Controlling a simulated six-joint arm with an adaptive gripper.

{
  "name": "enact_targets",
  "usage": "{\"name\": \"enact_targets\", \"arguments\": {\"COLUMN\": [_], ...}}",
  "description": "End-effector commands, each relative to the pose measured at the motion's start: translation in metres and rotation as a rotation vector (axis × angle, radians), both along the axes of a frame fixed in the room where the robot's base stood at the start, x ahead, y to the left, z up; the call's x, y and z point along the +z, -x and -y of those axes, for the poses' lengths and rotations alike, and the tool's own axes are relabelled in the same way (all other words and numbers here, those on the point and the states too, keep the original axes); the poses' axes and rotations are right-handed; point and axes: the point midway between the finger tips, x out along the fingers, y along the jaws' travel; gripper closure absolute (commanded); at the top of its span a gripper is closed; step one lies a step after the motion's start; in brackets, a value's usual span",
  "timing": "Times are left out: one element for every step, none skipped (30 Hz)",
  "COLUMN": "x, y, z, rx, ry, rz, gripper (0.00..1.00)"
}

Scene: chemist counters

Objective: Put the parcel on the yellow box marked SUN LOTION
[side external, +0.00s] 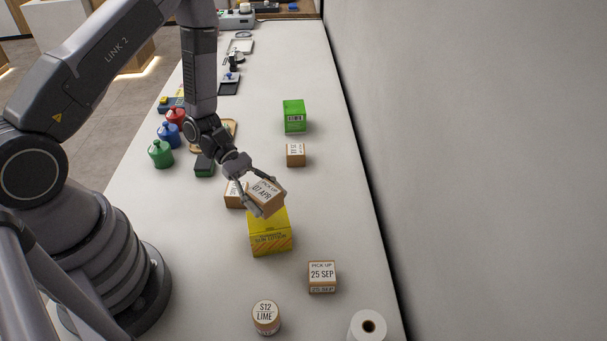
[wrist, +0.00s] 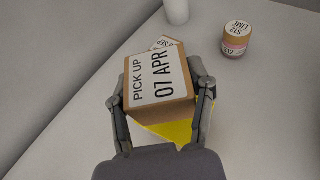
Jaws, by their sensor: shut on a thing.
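The parcel (side external: 266,196) is a brown carton with a white label reading PICK UP 07 APR. My gripper (side external: 264,194) is shut on it, with one finger on either side. In the wrist view the parcel (wrist: 160,82) sits between the two fingers (wrist: 161,100). The yellow box (side external: 270,240) marked SUN LOTION stands on the counter just below the parcel in the side view. In the wrist view a yellow patch of the box (wrist: 172,130) shows under the parcel. The parcel looks tilted in the side view. I cannot tell whether it touches the box top.
A brown carton (side external: 234,195) stands close left of the yellow box. A 25 SEP carton (side external: 322,277), a LIME jar (side external: 266,317) and a white roll (side external: 367,327) are nearer the camera. A small carton (side external: 296,154) and a green box (side external: 294,116) stand farther back.

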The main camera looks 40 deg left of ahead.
Motion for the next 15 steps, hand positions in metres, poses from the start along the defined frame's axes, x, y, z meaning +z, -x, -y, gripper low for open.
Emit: {"name": "enact_targets", "arguments": {"x": [-0.006, -0.01, -0.016, -0.021, -0.025, -0.03, -0.033, -0.036, -0.038, -0.038, -0.039, -0.038, -0.038, -0.038, -0.038], "y": [0.0, 0.0, 0.0, 0.0, 0.0, 0.0, 0.0, 0.0, 0.0, 0.0, 0.0, 0.0, 0.0, 0.0, 0.0], "z": [0.0, 0.0, 0.0, 0.0, 0.0, 0.0, 0.0, 0.0, 0.0, 0.0, 0.0, 0.0, 0.0, 0.0, 0.0], "rx": [0.001, 0.001, 0.0, 0.0, 0.0, 0.0, -0.001, -0.001, 0.0, 0.0, 0.001, 0.001, 0.001, 0.001, 0.001], "ry": [0.0, 0.0, 0.0, 0.001, 0.0, 0.0, 0.0, 0.0, 0.0, 0.0, 0.0, -0.001, -0.001, -0.001, -0.001], "rz": [-0.002, -0.003, -0.002, -0.003, -0.003, -0.002, -0.001, -0.001, -0.001, 0.0, 0.0, 0.001, 0.001, 0.001, 0.001], "gripper": [0.85, 0.85, 0.85, 0.85, 0.85, 0.85, 0.85, 0.85, 0.85, 0.85, 0.85, 0.85, 0.85, 0.85, 0.85]}}
